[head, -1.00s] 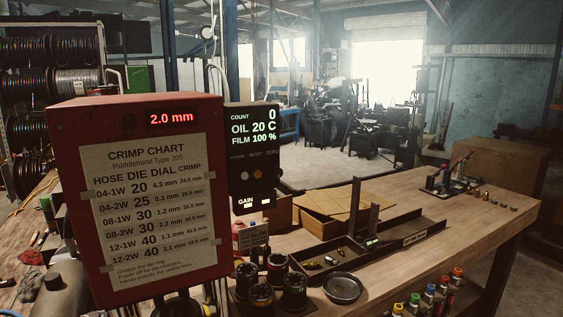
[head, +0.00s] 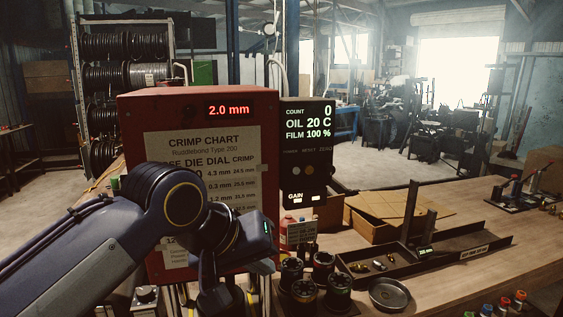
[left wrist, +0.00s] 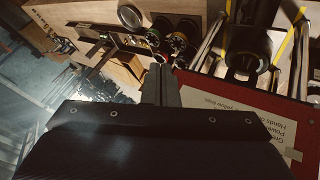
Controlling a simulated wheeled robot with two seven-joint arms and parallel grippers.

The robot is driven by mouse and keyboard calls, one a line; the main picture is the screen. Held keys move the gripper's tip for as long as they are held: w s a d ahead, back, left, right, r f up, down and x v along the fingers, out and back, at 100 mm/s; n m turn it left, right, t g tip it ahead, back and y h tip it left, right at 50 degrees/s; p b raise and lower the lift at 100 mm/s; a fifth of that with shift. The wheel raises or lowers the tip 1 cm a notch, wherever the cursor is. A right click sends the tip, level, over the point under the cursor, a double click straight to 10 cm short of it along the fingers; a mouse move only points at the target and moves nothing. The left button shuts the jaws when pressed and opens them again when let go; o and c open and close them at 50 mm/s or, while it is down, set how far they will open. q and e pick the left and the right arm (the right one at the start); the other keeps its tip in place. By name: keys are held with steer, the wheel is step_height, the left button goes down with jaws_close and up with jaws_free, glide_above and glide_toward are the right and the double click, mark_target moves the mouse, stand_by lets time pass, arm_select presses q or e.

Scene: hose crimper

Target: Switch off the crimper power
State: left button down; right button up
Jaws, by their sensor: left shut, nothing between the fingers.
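The crimper's red housing (head: 190,108) stands at centre left, with a lit 2.0 mm display (head: 229,110) and a paper crimp chart (head: 200,140). My left arm crosses the chart's lower part. Its fingers are hard to make out in the head view. In the left wrist view, my left gripper (left wrist: 160,85) is shut and empty beside the red housing (left wrist: 225,95). My right gripper is out of view.
Several black dies (head: 304,291) and a round metal dish (head: 389,294) sit on the wooden bench below the panel. A dark tray (head: 465,240) with an upright post and a cardboard box (head: 370,229) stand to the right. Space directly before the panel looks clear.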

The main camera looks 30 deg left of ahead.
arm_select(q)
steer(key=a+r+n+t, duration=0.1)
steer(key=r+n, duration=0.3)
steer(key=r, duration=0.6)
steer(key=a+r+n+t+y, duration=0.1)
steer(key=a+r+n, duration=0.3)
steer(key=r, duration=0.7)
steer(key=shift+w+a+n+t+y, duration=0.25)
steer(key=shift+a+n+t+y, duration=0.1)
steer(key=shift+n, duration=0.25)
steer(key=b, duration=0.2)
glide_toward(291, 170)
steer(key=w+a, duration=0.1)
steer(key=w+a+f, duration=0.1)
steer(key=w+a, duration=0.1)
steer(key=shift+a+f, duration=0.1)
steer(key=shift+f, duration=0.2)
steer(key=shift+w+d+f+p, duration=0.25)
steer(key=shift+w+d, duration=0.1)
steer(key=shift+d, duration=0.1)
steer(key=shift+w+d+f+p, duration=0.1)
steer(key=shift+w+d+f, duration=0.2)
steer(key=shift+d, duration=0.15)
steer(key=shift+w+d+f, duration=0.3)
steer(key=shift+w+d, duration=0.05)
steer(key=shift+d, duration=0.1)
steer(key=shift+f, duration=0.1)
steer(key=shift+s+d+f+b, duration=0.1)
steer(key=shift+s+b, duration=0.05)
steer(key=shift+b, duration=0.35)
